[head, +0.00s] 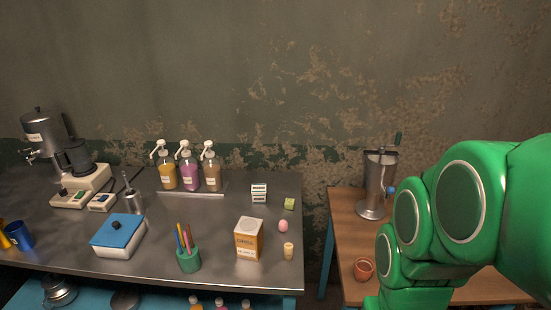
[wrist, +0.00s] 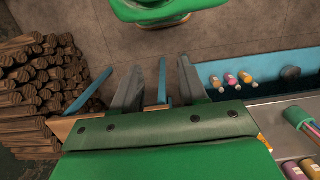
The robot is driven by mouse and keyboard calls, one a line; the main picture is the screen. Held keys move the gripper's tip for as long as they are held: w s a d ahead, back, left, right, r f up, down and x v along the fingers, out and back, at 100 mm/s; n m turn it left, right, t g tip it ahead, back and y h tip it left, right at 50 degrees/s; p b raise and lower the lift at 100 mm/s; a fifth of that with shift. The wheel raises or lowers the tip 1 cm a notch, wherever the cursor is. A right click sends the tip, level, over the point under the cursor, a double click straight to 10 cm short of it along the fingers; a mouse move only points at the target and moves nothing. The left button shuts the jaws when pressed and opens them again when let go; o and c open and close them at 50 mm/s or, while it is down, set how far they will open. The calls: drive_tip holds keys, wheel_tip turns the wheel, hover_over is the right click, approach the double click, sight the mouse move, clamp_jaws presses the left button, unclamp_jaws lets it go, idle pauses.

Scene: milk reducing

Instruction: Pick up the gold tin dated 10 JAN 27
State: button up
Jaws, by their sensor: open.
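A boxy gold-orange tin (head: 249,238) with a pale top and a white label stands upright near the front right of the steel table. The small print on its label is too small to read, so I cannot tell its date. My gripper (wrist: 160,82) shows in the wrist view with its two grey fingers apart and nothing between them. It points down over the floor, away from the tin. In the head view only my green arm shows, at the right; the gripper itself is hidden there.
A wooden table (head: 342,222) stands right. Logs (wrist: 45,90) are stacked left in the wrist view.

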drive_tip(key=o, duration=1.1)
drive_tip(key=w+a+f+m+g+y, duration=0.25)
drive_tip(key=w+a+m+y, duration=0.45)
drive_tip(key=w+a+y, duration=0.9)
drive_tip(key=m+t+y, duration=0.2)
drive_tip(key=m+t, duration=0.6)
drive_tip(key=m, duration=0.5)
approach(248, 225)
drive_tip(key=shift+g, duration=0.25)
drive_tip(key=shift+w+a, duration=0.35)
drive_tip(key=shift+a, duration=1.3)
drive_tip(key=shift+w+a, duration=0.35)
drive_tip(key=shift+a, duration=1.25)
drive_tip(key=shift+w+a, duration=0.35)
drive_tip(key=shift+a, duration=1.3)
